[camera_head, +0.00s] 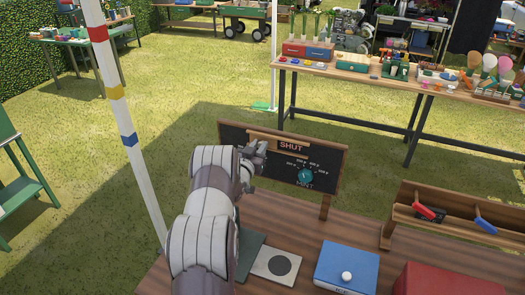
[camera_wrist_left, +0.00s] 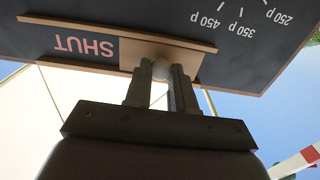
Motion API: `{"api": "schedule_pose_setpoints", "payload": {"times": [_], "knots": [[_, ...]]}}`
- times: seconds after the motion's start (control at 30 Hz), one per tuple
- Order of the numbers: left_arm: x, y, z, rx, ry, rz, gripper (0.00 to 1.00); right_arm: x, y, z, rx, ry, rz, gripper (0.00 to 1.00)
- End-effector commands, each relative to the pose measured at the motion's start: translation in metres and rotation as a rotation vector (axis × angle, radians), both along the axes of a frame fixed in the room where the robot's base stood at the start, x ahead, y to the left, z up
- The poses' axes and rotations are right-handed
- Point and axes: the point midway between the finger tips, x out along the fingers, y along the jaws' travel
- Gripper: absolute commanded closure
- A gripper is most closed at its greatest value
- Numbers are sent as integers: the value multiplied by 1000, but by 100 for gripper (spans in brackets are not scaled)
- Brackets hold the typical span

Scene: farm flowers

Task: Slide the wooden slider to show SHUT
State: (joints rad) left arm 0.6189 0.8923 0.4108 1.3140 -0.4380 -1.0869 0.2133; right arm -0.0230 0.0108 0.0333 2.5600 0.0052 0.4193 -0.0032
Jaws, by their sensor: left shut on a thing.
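A dark sign board (camera_head: 232,138) with a wooden frame stands at the back of the table. The word SHUT (camera_head: 290,145) shows in pink near its top, between wooden rails, and upside down in the left wrist view (camera_wrist_left: 84,46). My left gripper (camera_head: 259,147) is at the board's upper part. My right gripper is out of view.
A dial (camera_head: 305,175) with price marks is on the board below the word. A blue box (camera_head: 347,262), a red box (camera_head: 445,280), a card with a dark disc (camera_head: 275,263) and a wooden rack (camera_head: 450,228) are on the table. A white pole (camera_head: 117,100) rises at left.

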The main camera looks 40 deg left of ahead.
Motion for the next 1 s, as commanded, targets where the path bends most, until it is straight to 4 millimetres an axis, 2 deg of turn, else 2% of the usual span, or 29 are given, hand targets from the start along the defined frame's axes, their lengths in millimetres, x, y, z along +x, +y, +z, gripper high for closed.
{"api": "schedule_pose_setpoints", "payload": {"times": [0.03, 0.07, 0.1, 0.13, 0.43, 0.53, 0.67, 0.9, 1.0], "knots": [[-1, 1, -1, -1, 2, 3, 100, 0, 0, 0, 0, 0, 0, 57], [-1, 1, -1, -1, 2, 4, 69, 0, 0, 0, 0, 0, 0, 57], [-1, 1, -1, -1, 2, 4, 56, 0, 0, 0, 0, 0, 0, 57], [0, 1, -1, -1, 2, 4, 50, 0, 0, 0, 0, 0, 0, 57], [-1, 0, 0, -1, 0, 2, 50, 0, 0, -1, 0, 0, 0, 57], [-10, -1, -2, -1, -1, 3, 50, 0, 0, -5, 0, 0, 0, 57], [-36, -7, -4, -2, 0, 5, 50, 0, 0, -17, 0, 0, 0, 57], [-97, -21, -5, -2, 1, 5, 50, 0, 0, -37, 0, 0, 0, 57], [-113, -24, -4, -1, 2, 4, 50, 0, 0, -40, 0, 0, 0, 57]]}}
